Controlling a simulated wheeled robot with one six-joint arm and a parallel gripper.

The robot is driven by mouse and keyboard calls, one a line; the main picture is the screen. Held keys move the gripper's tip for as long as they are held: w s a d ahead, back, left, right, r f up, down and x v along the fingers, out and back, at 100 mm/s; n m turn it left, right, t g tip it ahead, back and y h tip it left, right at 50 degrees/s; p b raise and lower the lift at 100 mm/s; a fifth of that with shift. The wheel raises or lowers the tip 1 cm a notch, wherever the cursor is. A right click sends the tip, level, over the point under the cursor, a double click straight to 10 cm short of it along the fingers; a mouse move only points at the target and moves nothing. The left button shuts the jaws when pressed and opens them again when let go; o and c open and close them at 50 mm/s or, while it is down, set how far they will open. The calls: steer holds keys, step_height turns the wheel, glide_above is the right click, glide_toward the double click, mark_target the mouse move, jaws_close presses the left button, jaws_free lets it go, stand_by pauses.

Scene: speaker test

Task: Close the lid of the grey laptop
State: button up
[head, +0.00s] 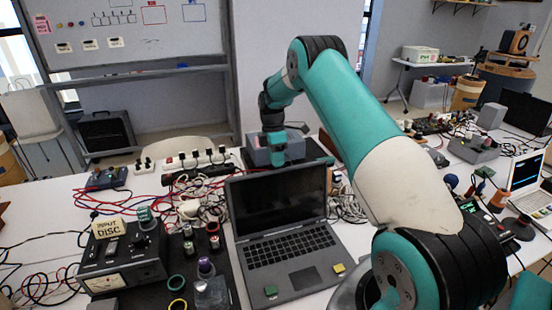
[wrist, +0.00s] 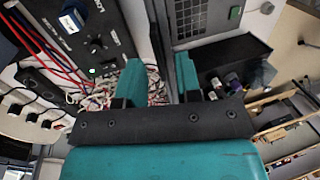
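The grey laptop (head: 290,252) stands open on the white table in the head view, its lid raised and its dark screen (head: 277,198) facing me. A green and a yellow sticker mark its front corners. My gripper (head: 277,152) points down behind the top edge of the lid, and its fingers are small there. In the wrist view the two teal fingers of my gripper (wrist: 158,78) stand apart with nothing gripped between them. A grey panel with a grid and a green patch, apparently the laptop (wrist: 187,22), shows at the top. I cannot tell whether a finger touches the lid.
A grey box (head: 262,150) sits behind the laptop by my gripper. A black meter unit (head: 122,258) and small knobs stand left of the laptop. Tangled cables (head: 195,207) and a power strip (head: 195,162) lie behind it. Another open laptop (head: 528,180) is at the right.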

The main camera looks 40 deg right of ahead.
steer(key=shift+s+f, duration=0.15)
steer(key=shift+f, duration=0.45)
jaws_close()
steer(key=shift+a+r, duration=0.1)
